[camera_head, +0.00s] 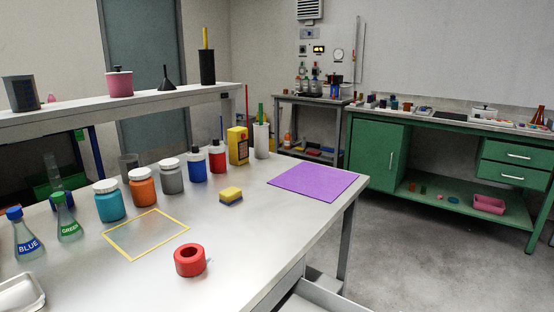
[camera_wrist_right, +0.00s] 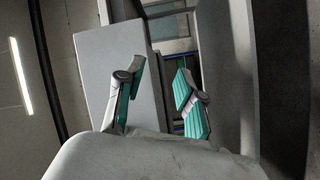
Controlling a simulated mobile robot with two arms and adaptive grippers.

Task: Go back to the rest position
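My right gripper (camera_wrist_right: 158,95) shows in the right wrist view. Its two fingers with teal pads stand apart, and nothing is between them. It points at a pale grey panel and a darker doorway-like gap, away from any tabletop object. Neither gripper shows in the head view, and my left gripper is in neither view.
A white table (camera_head: 240,240) holds a red ring (camera_head: 190,260), a purple mat (camera_head: 314,182), a sponge (camera_head: 231,196), a yellow square outline (camera_head: 147,234), several jars and bottles, and two labelled flasks (camera_head: 28,236). A green workbench (camera_head: 376,153) stands behind at right. Open floor lies between.

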